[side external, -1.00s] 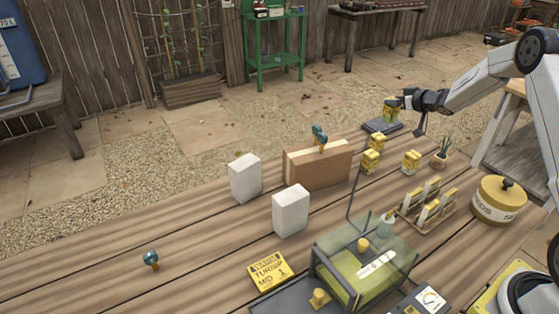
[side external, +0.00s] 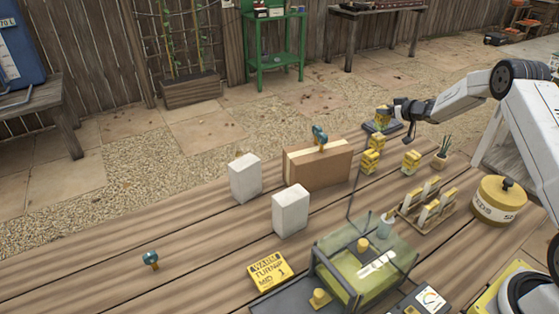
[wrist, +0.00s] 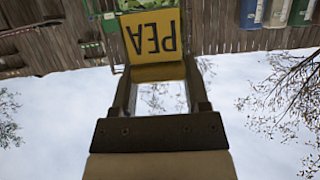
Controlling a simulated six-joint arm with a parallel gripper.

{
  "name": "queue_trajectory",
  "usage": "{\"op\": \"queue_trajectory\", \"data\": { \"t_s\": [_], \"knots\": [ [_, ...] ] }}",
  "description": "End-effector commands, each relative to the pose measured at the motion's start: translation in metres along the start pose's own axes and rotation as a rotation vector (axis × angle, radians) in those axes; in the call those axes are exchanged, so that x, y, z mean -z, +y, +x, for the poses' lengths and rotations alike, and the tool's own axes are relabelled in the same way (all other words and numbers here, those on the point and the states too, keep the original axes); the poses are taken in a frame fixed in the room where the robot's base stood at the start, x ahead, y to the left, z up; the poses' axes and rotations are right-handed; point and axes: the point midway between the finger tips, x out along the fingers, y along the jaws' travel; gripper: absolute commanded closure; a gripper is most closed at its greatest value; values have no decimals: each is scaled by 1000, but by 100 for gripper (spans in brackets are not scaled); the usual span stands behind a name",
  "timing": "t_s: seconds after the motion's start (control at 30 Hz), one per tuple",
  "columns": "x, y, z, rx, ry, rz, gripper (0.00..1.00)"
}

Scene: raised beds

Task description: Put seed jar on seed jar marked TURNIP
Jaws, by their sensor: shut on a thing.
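My gripper (side external: 394,107) is at the far right part of the table, shut on a yellow seed jar (side external: 382,115). The jar is just over a dark flat plate (side external: 376,128); I cannot tell whether it touches the plate. In the wrist view the held jar's yellow label (wrist: 152,38) reads PEA, upside down, between the fingers of my gripper (wrist: 158,74). Other yellow jars stand nearer: a group (side external: 371,160) left of a single jar (side external: 411,162). Their labels are too small to read, so I cannot tell which is TURNIP.
A tan box (side external: 325,165) and two white blocks (side external: 244,178) (side external: 290,210) stand left of the jars. A glass case (side external: 350,265), a packet rack (side external: 428,205), a potted plant (side external: 441,158) and a yellow tin (side external: 499,202) are on the right. The left table is mostly clear.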

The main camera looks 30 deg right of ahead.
Motion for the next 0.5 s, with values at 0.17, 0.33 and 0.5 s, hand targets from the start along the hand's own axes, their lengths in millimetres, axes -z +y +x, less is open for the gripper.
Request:
{"op": "queue_trajectory", "data": {
  "t_s": [0.17, 0.33, 0.5],
  "knots": [
    [-20, 0, 8, 0, -1, 2, 100],
    [-24, 0, 9, -1, 1, 1, 100],
    [-23, 0, 9, -1, 1, 1, 100]
  ]
}}
